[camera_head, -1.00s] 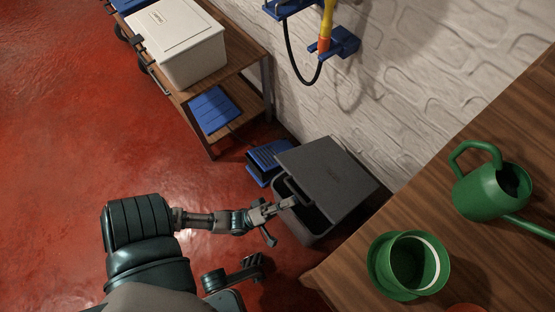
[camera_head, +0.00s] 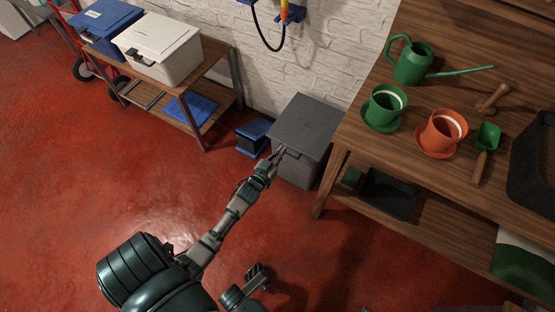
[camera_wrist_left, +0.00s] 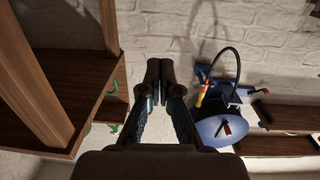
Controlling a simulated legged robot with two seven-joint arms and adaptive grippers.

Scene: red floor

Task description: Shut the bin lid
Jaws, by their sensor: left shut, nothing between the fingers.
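The grey bin (camera_head: 293,165) stands on the red floor between the shelf and the wooden bench. Its lid (camera_head: 308,121) lies flat over the top, with no gap that I can see. My left gripper (camera_head: 279,152) is shut and empty at the front left edge of the lid. I cannot tell whether it touches the lid. Its closed fingers also show in the left wrist view (camera_wrist_left: 158,75), where I cannot make out the bin. What seems to be my right gripper (camera_head: 258,277) is low in the head view, away from the bin, its jaws unclear.
A blue bin (camera_head: 252,137) stands just left of the grey one. The wooden bench (camera_head: 380,150) with pots and a watering can (camera_head: 411,61) is close on the right. A shelf (camera_head: 187,128) with boxes stands at left. The red floor in front is clear.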

